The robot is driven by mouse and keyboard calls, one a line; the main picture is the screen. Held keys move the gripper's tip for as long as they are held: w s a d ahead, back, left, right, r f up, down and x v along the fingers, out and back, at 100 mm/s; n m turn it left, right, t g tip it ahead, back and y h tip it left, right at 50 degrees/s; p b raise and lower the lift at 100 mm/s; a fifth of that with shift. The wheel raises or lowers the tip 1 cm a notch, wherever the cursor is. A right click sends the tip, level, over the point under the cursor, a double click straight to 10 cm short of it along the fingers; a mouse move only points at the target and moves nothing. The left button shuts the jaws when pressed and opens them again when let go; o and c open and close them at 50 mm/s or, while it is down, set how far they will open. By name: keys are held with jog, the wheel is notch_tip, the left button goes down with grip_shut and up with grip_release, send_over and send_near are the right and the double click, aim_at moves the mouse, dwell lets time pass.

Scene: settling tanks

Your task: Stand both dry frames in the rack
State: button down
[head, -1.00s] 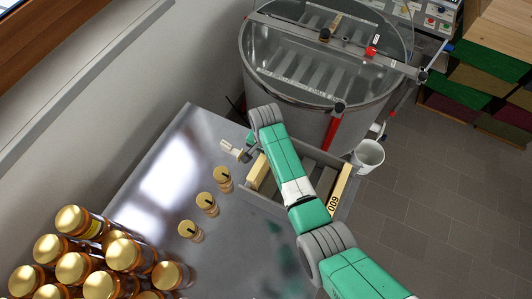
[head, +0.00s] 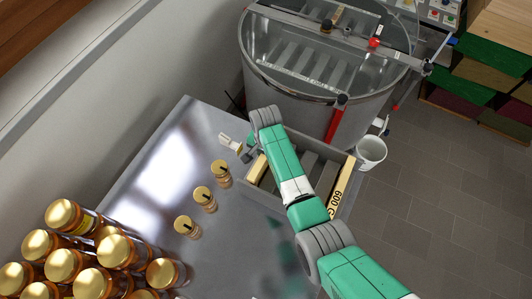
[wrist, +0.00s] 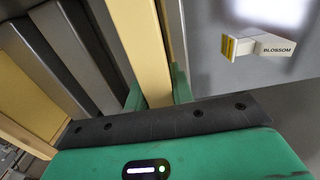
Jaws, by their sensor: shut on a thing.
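The rack (head: 300,204) is a grey open box with slats at the right edge of the steel table. One pale wooden frame (head: 340,190), with dark lettering on its bar, stands at its right side; its bar also shows at the left of the wrist view (wrist: 22,108). A second wooden frame (head: 256,169) is at the rack's left side. In the wrist view, my gripper (wrist: 156,90) is shut on this frame's bar (wrist: 137,38), with a green finger on each side. In the head view my arm hides the fingers. The frame's lower part is hidden, so its seating is unclear.
A small block labelled BLOSSOM (wrist: 274,45) lies on the table left of the rack. Several gold-lidded jars (head: 92,282) and small gold-topped pieces (head: 204,198) stand on the table (head: 150,170). A steel tank (head: 290,100) is behind; a white bucket (head: 371,153) stands right.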

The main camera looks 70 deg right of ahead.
jog(key=shift+f, duration=0.15)
dwell(0.8)
jog(key=c, duration=1.1)
grip_release()
notch_tip(320, 180, up, 8)
jog(key=shift+f+p, duration=0.1)
jog(key=shift+p, duration=0.2)
